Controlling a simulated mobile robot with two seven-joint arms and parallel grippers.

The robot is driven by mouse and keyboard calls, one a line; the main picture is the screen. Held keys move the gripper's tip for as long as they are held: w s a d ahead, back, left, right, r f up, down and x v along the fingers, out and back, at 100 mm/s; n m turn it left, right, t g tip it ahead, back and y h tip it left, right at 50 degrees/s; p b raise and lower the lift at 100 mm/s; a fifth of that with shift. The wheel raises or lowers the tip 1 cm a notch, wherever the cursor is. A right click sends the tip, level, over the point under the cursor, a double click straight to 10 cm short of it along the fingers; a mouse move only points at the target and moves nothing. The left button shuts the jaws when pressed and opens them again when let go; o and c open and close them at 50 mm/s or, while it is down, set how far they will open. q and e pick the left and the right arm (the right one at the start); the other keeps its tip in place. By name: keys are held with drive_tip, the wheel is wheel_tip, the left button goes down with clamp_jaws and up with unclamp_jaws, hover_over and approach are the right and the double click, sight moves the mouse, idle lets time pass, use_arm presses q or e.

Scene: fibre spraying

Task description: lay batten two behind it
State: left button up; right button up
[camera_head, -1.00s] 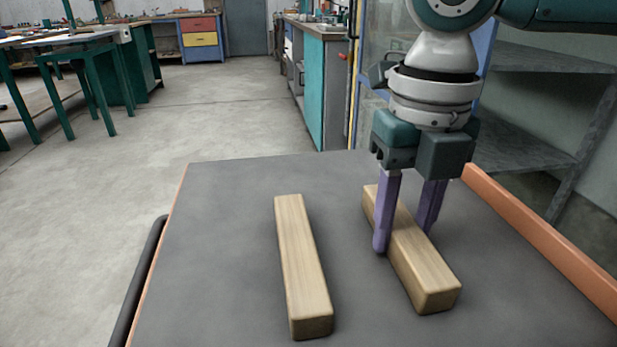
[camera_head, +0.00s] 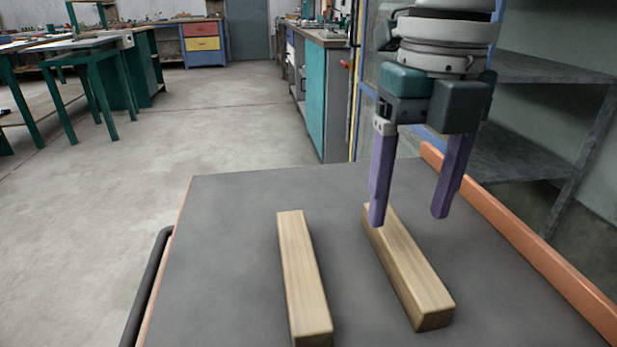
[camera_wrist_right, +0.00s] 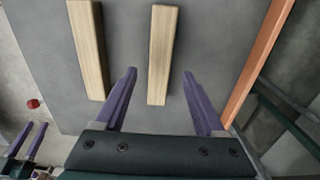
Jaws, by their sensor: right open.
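Two pale wooden battens lie apart and roughly parallel on the grey tabletop (camera_head: 230,250). One is the left batten (camera_head: 304,275), the other the right batten (camera_head: 410,270); I cannot tell which is batten two. My right gripper (camera_head: 408,217), with purple fingers, is open and empty above the far end of the right batten. In the right wrist view the gripper (camera_wrist_right: 160,72) has its fingers either side of the right batten's (camera_wrist_right: 163,50) line, with the left batten (camera_wrist_right: 89,50) farther left. My left gripper (camera_wrist_right: 30,140) shows small at that view's lower left, fingers apart.
An orange rim (camera_head: 520,240) runs along the table's right edge. A dark rail (camera_head: 148,285) runs along the left. Grey shelving (camera_head: 550,130) stands beyond the right side. The tabletop left of the left batten is clear.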

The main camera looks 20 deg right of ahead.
sight(401, 244)
wheel_tip(401, 244, up, 6)
drive_tip(key=p, duration=0.1)
idle(0.4)
